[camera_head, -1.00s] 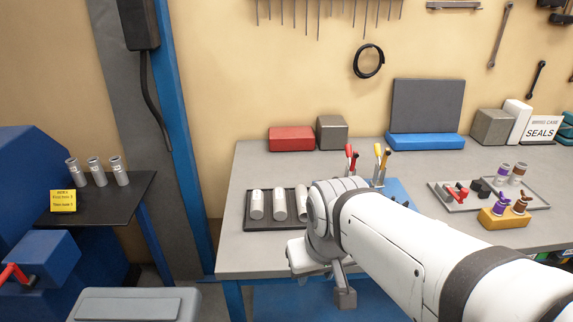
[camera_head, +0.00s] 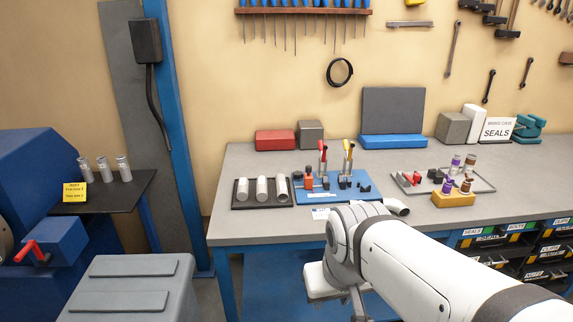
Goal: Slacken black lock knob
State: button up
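Several small black parts stand on a blue plate (camera_head: 312,197) on the workbench. One black knob-like part (camera_head: 308,169) tops an orange piece at the plate's left, and another black part (camera_head: 345,181) stands right of centre. They are too small to tell which is the lock knob. A red-handled tool (camera_head: 323,152) and a yellow-handled tool (camera_head: 348,154) stand upright behind them. My white arm crosses the lower right, in front of the bench. My gripper (camera_head: 356,302) shows only as a grey piece under the arm at the lower edge, apart from the plate; its fingers are not clear.
A dark tray (camera_head: 240,205) with three pale cylinders sits left of the plate. A white elbow piece (camera_head: 397,206) lies by the bench's front edge. A grey tray (camera_head: 478,184) and yellow block (camera_head: 453,200) stand right. A grey cabinet (camera_head: 125,287) stands at the lower left.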

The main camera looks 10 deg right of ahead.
aim_at(297, 174)
jog(key=z, duration=0.15)
jog(key=i, duration=1)
